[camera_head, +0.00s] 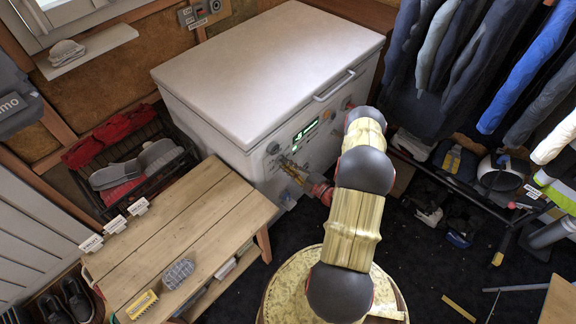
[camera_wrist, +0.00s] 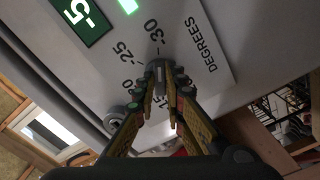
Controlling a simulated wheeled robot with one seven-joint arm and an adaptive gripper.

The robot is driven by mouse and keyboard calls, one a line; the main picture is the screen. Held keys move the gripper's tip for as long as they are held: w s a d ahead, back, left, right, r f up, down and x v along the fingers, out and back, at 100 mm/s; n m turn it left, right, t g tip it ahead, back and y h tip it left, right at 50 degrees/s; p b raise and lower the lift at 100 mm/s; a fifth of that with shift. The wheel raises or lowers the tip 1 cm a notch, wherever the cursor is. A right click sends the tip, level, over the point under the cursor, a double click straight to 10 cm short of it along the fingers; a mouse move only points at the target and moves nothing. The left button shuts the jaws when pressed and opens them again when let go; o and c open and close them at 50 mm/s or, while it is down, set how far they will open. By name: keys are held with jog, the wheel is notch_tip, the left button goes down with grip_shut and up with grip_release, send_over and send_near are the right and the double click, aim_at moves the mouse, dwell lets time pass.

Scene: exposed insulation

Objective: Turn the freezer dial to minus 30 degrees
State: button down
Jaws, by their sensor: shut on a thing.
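The white chest freezer (camera_head: 225,133) stands in the middle of the head view, lid closed. Its front panel carries a green-lit display (camera_head: 306,131) and several round controls. My gripper (camera_head: 285,165) is at the left part of this panel. In the wrist view my gripper (camera_wrist: 159,88) is shut on the small grey dial (camera_wrist: 158,70), a finger on either side. Printed marks around it include -25 (camera_wrist: 120,48) and -30 (camera_wrist: 150,30), beside the word DEGREES (camera_wrist: 202,45). A dark green label or display reading -5 (camera_wrist: 85,18) is above left. The fingers hide much of the dial; its exact setting is unclear.
Clothes hang over a shoe rack (camera_head: 465,185) at the right. Dark floor lies between.

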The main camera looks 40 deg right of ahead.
dwell(0.3)
jog(key=c, duration=1.9)
grip_release()
jog(key=shift+o, duration=0.3)
jog(key=shift+s, duration=0.1)
jog(key=s+d, duration=0.1)
jog(key=s, duration=1.1)
jog(key=shift+w, duration=0.1)
